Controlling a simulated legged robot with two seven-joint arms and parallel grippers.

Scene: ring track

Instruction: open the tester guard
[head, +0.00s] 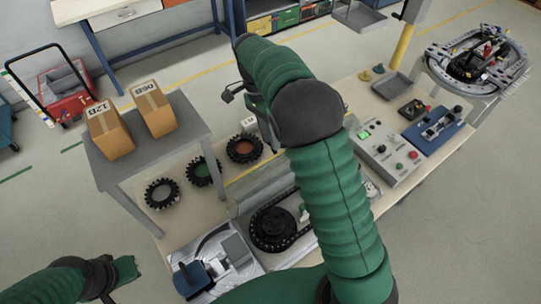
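A clear panel (262,184), which looks like the tester guard, stands on the bench behind a unit with a black wheel and chain (274,228). My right arm, in a green sleeve, crosses the middle of the view and hides part of that unit and the bench behind it. My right gripper (232,93) shows only as small dark parts beyond the arm's bend, apart from the panel; its opening is unclear. My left arm is low at the left, and its gripper cannot be made out.
A grey shelf (193,128) with two cardboard boxes (110,130) stands at the left of the bench. Several black toothed rings (161,193) lie beside it. A control box (384,150) with a green light and a blue fixture (436,128) are at right. A ring track (483,62) is beyond.

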